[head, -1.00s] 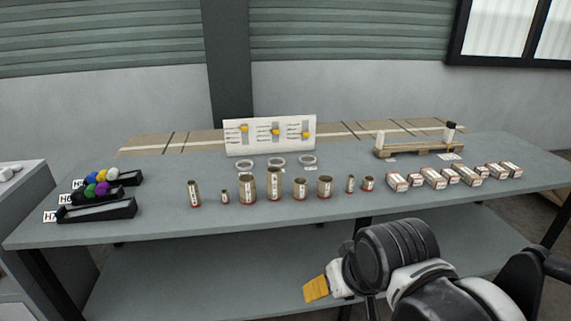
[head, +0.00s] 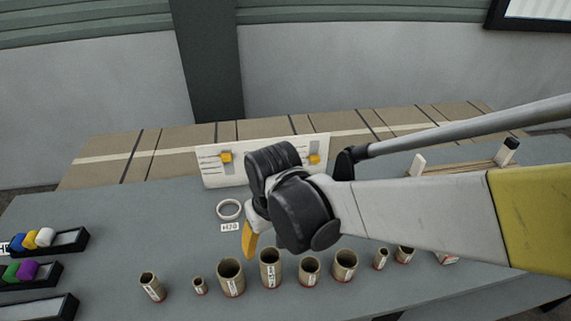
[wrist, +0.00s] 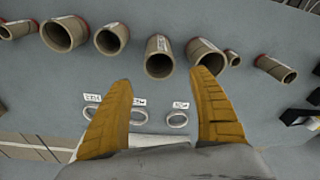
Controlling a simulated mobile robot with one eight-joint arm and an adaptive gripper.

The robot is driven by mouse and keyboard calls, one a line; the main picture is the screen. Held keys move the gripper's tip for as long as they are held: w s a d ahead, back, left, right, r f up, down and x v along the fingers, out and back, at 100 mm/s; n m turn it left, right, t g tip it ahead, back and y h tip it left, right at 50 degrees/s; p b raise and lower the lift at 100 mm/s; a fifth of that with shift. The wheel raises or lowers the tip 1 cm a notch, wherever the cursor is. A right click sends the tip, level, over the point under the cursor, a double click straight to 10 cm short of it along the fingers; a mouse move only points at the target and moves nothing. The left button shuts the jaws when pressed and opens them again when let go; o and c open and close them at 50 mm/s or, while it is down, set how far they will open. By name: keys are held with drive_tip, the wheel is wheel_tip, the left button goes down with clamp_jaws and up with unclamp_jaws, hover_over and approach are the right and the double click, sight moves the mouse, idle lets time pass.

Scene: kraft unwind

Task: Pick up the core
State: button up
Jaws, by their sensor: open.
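Several brown cardboard cores stand in a row along the front of the grey table. They differ in width and height, and the pictures do not mark one as the core. A tall labelled core (head: 270,268) stands mid-row. In the wrist view this core (wrist: 159,58) appears beyond and between my fingertips. A wide core (head: 230,278) and a medium core (head: 309,271) flank it. My gripper (head: 251,243) is over the table, behind the row. In the wrist view my gripper (wrist: 165,84) has its two yellow fingers spread, with nothing between them.
A white ring (head: 229,209) with a tag lies behind the row; the wrist view shows several rings. A white board (head: 211,169) with yellow sliders stands farther back. Black trays (head: 68,241) with coloured pieces are at left. A wooden stand (head: 470,167) is partly hidden by my arm.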

drive_tip(key=b, duration=0.2)
approach(270, 263)
drive_tip(key=shift+s+a+f, duration=0.25)
drive_tip(key=shift+s+f, duration=0.25)
drive_tip(key=shift+s, duration=0.15)
drive_tip(key=f, duration=0.2)
drive_tip(key=f+b, duration=0.1)
drive_tip(key=f, duration=0.1)
drive_tip(key=f+b, duration=0.1)
drive_tip(key=f, duration=0.1)
drive_tip(key=shift+w, duration=0.3)
drive_tip(key=shift+r, duration=0.1)
drive_tip(key=c, duration=1.3)
